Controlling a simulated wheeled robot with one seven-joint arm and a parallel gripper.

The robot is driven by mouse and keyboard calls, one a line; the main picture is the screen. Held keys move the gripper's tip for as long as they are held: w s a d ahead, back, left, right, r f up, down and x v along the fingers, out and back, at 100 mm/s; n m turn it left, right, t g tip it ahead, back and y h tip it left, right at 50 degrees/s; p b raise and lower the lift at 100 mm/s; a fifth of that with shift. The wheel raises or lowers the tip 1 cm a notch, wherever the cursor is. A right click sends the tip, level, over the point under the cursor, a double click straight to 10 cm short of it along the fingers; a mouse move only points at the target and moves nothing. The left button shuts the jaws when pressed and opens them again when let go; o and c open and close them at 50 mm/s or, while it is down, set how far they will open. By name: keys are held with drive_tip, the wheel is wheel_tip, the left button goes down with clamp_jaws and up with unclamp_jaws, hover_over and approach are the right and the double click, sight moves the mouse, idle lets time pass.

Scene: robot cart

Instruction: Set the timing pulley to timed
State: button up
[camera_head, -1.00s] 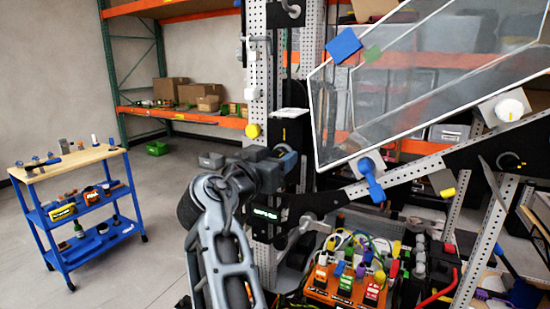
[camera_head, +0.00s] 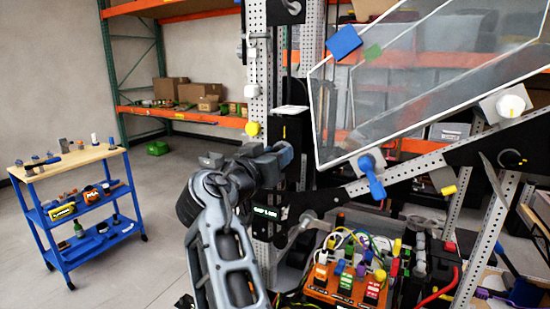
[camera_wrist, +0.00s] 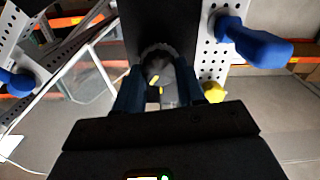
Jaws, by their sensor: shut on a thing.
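A round dark grey toothed pulley (camera_wrist: 158,68), which I take to be the timing pulley, sits on a black panel in the wrist view. My gripper (camera_wrist: 158,88) is shut on it, with one dark blue finger on each side. Two small yellow marks show between the fingers, close together and slightly offset; I cannot tell whether they line up. In the head view my gripper (camera_head: 284,154) is at the black upright panel, and the pulley is hidden behind it.
A yellow knob (camera_wrist: 214,92) and a blue handle (camera_wrist: 258,48) are close to the right of my gripper. A clear framed guard (camera_head: 400,90) is tilted up at the right. A blue cart (camera_head: 75,235) stands far left, with open floor between.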

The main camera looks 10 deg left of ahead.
drive_tip(key=shift+a+n, duration=0.1)
drive_tip(key=shift+n, duration=3.4)
drive_tip(key=o, duration=1)
drive_tip(key=shift+o, duration=0.2)
drive_tip(key=b+v, duration=0.1)
drive_tip(key=v, duration=0.6)
drive_tip(key=shift+s+a, duration=0.15)
drive_tip(key=shift+s, duration=0.2)
